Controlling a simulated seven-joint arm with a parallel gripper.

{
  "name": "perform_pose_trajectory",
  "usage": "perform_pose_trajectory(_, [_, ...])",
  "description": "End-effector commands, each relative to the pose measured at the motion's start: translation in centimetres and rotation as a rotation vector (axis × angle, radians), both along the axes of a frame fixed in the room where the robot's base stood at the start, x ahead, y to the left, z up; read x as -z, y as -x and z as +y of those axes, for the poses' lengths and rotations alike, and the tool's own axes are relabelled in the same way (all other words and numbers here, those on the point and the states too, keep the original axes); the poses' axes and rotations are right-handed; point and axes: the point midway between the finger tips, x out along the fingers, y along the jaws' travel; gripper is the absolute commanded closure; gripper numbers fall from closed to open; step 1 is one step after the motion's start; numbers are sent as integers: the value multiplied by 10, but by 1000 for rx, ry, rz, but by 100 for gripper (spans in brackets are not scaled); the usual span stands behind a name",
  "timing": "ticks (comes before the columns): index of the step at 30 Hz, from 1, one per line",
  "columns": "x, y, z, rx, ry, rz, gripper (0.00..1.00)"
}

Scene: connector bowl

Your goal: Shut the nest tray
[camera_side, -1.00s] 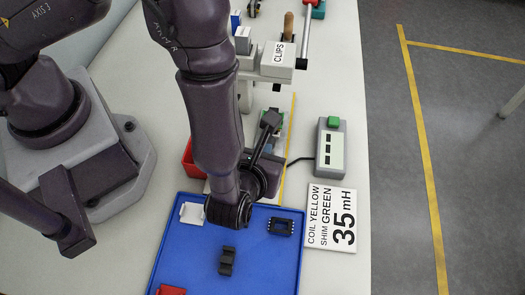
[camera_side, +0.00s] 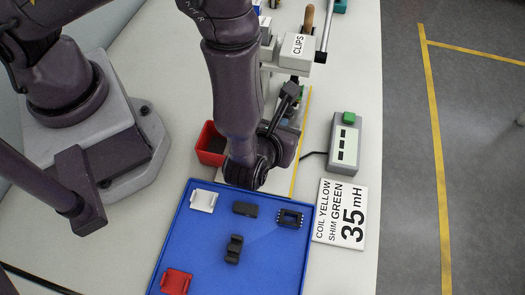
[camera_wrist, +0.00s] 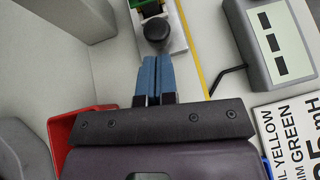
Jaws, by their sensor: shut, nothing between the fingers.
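My gripper (camera_wrist: 157,62) shows in the wrist view with its two blue fingers together and nothing between them. Just beyond the fingertips is a round black knob (camera_wrist: 157,29) on a pale metal plate (camera_wrist: 176,38), which seems to be the nest tray. A green part (camera_wrist: 147,4) shows behind the knob at the top edge. The fingertips look close to the knob; I cannot tell whether they touch it. In the side view my arm hides the fingers and most of the nest tray, below the CLIPS fixture (camera_side: 297,50).
A blue tray (camera_side: 205,250) holds white, red and black parts. A red bin (camera_side: 211,146) stands left of my wrist. To the right are a grey box with a green button (camera_side: 345,145) and its cable, and a label card (camera_side: 341,214). A yellow line (camera_wrist: 191,55) runs beside the plate.

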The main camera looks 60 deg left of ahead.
Motion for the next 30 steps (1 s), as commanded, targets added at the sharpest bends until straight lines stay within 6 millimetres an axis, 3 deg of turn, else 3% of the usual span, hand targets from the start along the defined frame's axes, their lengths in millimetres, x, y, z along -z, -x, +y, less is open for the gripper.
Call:
perform_pose_trajectory(9, [-31,56,-43,10,7,1,100])
perform_pose_trajectory(19, [-53,86,-64,5,11,2,100])
perform_pose_trajectory(25, [-47,106,-45,-138,35,60,100])
perform_pose_trajectory(30, [-81,107,-14,-457,178,57,100])
